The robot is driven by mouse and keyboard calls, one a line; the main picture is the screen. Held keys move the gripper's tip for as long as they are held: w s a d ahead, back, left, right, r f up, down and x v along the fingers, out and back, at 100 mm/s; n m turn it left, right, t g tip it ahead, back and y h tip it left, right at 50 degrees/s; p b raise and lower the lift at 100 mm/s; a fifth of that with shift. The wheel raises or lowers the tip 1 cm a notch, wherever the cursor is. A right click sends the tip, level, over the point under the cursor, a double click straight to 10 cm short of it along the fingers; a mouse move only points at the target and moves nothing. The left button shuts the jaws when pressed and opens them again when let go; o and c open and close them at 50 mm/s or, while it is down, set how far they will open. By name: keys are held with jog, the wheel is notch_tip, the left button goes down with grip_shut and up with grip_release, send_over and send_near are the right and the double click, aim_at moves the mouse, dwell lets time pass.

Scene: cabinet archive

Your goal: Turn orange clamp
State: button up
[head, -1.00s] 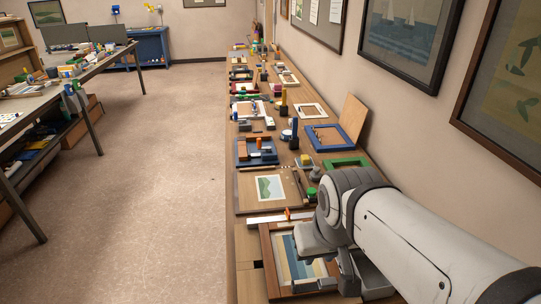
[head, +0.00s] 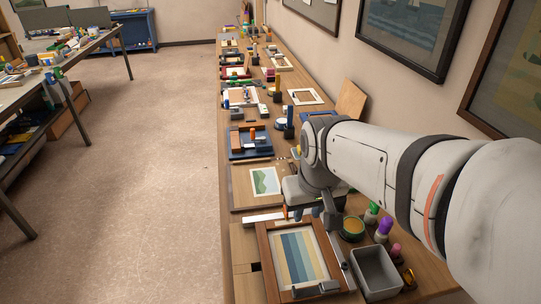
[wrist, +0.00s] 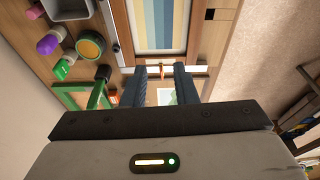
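A small orange clamp (wrist: 164,70) sits on a pale metal bar along the edge of a brown picture frame (wrist: 130,42) with a striped picture. In the wrist view the clamp shows between my open gripper's (wrist: 160,68) two dark fingertips. I cannot tell whether they touch it. In the head view my gripper (head: 306,212) points down at the far edge of the picture frame (head: 266,246). The metal bar (head: 262,218) sticks out to its left there. The clamp is mostly hidden in the head view.
Right of the frame are a grey bin (head: 376,272), a round green-rimmed tin (head: 352,228) and a purple-topped bottle (head: 384,229). A green frame (wrist: 70,95) lies near my gripper in the wrist view. A landscape picture (head: 265,181) lies beyond.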

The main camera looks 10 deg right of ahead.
jog(key=w+f+g, duration=0.1)
jog(key=w+f, duration=0.2)
jog(key=w, duration=0.2)
jog(key=w+f+n, duration=0.1)
jog(key=w+f, duration=0.2)
jog(key=w, duration=0.3)
jog(key=w+f+n+g, duration=0.1)
jog(key=w+f, duration=0.2)
jog(key=w, duration=0.3)
jog(key=shift+w+g+p, duration=0.1)
jog(key=shift+g+p, duration=0.2)
jog(key=shift+p, duration=0.1)
jog(key=shift+f+b, duration=2.5)
jog(key=shift+f, duration=1.15)
jog(key=shift+f, duration=0.2)
grip_shut()
